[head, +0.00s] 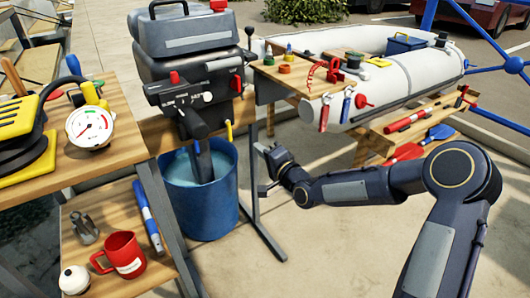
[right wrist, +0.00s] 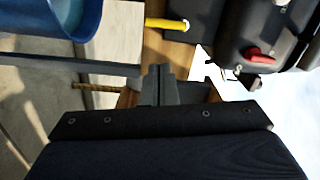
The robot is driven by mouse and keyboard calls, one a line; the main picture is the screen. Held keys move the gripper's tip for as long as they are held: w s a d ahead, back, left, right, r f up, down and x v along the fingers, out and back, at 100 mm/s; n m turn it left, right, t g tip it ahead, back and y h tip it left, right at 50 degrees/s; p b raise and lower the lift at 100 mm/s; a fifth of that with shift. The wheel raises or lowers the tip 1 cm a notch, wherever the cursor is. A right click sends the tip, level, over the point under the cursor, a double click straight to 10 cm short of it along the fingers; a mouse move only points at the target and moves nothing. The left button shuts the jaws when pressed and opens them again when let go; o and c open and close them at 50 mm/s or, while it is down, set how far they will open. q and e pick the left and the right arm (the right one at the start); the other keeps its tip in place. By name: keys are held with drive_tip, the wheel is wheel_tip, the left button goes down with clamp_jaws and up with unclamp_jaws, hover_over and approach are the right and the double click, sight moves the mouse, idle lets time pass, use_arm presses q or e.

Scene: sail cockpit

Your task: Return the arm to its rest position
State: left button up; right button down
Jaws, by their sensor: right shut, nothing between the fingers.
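My right arm reaches in from the right of the head view. Its gripper (head: 264,153) is held in the air in front of the metal stand, just right of the blue bucket (head: 205,215). In the right wrist view the two grey fingers (right wrist: 160,84) are pressed together with nothing between them. The outboard motor (head: 192,75) stands with its lower leg down in the water-filled bucket. The gripper looks apart from both, though the exact gap is hard to judge. My left gripper is not in view.
A wooden bench with a pressure gauge (head: 90,127) stands at left, above a shelf with a red mug (head: 122,255). A small wooden table (head: 285,78) with tools and an inflatable boat (head: 385,90) lie behind my right arm. The floor below the arm is clear.

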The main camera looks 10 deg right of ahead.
drive_tip(key=shift+s, duration=0.1)
drive_tip(key=s+d+r+n+g+h, duration=0.1)
drive_tip(key=s+d+n+g+h, duration=0.2)
drive_tip(key=s, duration=0.7)
drive_tip(key=s+d+r+n+g+h, duration=0.1)
drive_tip(key=s+d+n+g+h, duration=0.3)
drive_tip(key=s, duration=0.6)
drive_tip(key=s+f+n+g+y+p, duration=0.1)
drive_tip(key=s+f+n+g+y, duration=0.2)
drive_tip(key=s, duration=1.8)
wheel_tip(320, 180, up, 37)
drive_tip(key=p, duration=3.6)
drive_tip(key=shift+w+d+f+m+g+y, duration=0.2)
drive_tip(key=shift+w+d+m+g+y, duration=0.1)
drive_tip(key=shift+w+m, duration=0.1)
